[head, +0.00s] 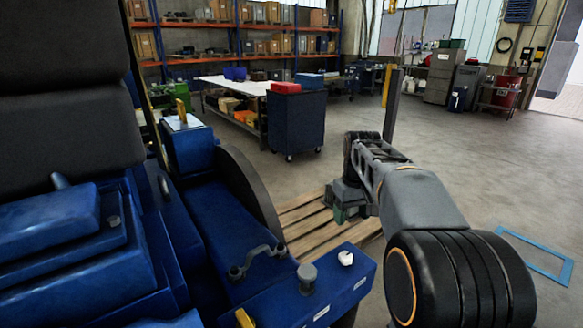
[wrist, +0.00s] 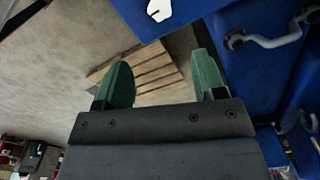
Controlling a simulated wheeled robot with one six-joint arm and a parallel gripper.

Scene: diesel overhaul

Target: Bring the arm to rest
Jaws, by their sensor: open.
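My gripper (head: 341,212) is at the end of my arm, right of centre in the head view, beyond the corner of a blue machine (head: 225,248). In the wrist view its two green fingers (wrist: 160,85) stand wide apart with nothing between them. A wooden pallet (wrist: 150,72) on the floor shows behind the fingers. The blue machine also shows along the right of the wrist view (wrist: 262,62). The gripper looks apart from the machine.
A dark blue wheeled cabinet (head: 295,122) with a red box on top (head: 286,87) stands by a workbench (head: 232,83). A yellow post (head: 387,86) is farther back. A blue outline (head: 548,273) marks the floor at right. Concrete floor right of my arm is clear.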

